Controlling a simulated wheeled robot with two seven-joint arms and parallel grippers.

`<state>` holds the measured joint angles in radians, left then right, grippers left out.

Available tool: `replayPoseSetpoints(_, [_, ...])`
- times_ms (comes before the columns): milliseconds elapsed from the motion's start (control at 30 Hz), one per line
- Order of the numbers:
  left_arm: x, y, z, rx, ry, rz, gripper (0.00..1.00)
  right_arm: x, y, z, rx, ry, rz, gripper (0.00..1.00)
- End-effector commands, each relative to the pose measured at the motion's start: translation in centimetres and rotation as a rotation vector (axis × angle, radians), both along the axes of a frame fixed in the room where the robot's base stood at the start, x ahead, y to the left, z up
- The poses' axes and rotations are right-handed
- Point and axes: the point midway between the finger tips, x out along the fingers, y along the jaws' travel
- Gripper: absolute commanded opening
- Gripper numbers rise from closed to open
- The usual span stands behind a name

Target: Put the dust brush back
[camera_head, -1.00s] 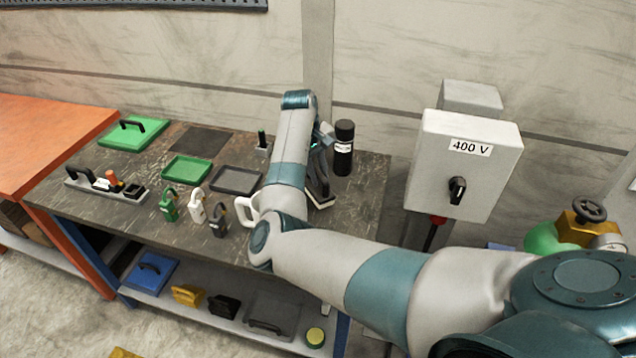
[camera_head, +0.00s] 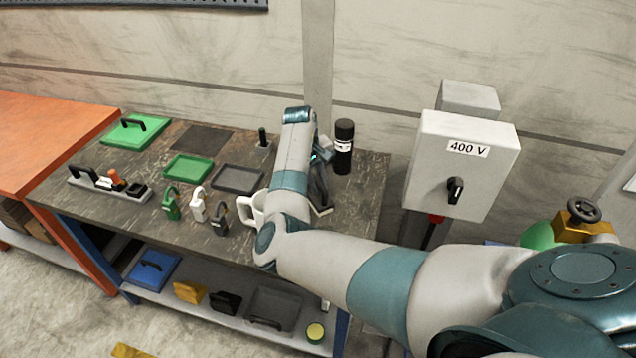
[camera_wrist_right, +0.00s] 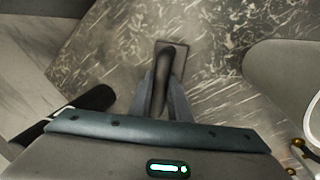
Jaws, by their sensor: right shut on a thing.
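My right gripper (camera_wrist_right: 163,92) is shut on a dark, elongated handle, which looks like the dust brush (camera_wrist_right: 166,62). In the right wrist view, a small rectangular plate or block (camera_wrist_right: 182,47) shows at the handle's far end; I cannot tell whether they are joined or touching. In the head view, my right gripper (camera_head: 319,178) is low over the right part of the dark workbench (camera_head: 362,205), partly hidden by my forearm. My left gripper is not in view.
A black bottle (camera_head: 344,150) stands close to the right of my gripper. A white mug (camera_head: 257,210) is partly behind my forearm. Several padlocks (camera_head: 198,205), a green tray (camera_head: 188,168) and a dark tray (camera_head: 238,179) are further left. A 400 V box (camera_head: 460,175) is at right.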

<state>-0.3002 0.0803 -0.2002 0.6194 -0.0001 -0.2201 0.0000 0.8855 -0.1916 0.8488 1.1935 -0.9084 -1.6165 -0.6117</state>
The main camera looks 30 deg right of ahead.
Motion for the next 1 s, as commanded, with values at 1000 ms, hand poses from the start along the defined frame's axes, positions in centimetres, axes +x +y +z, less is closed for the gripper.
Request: replayPoseSetpoints(1000, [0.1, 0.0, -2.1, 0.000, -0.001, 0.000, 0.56, 0.2, 1.4, 6.4, -0.001, -0.003, 0.000, 0.35])
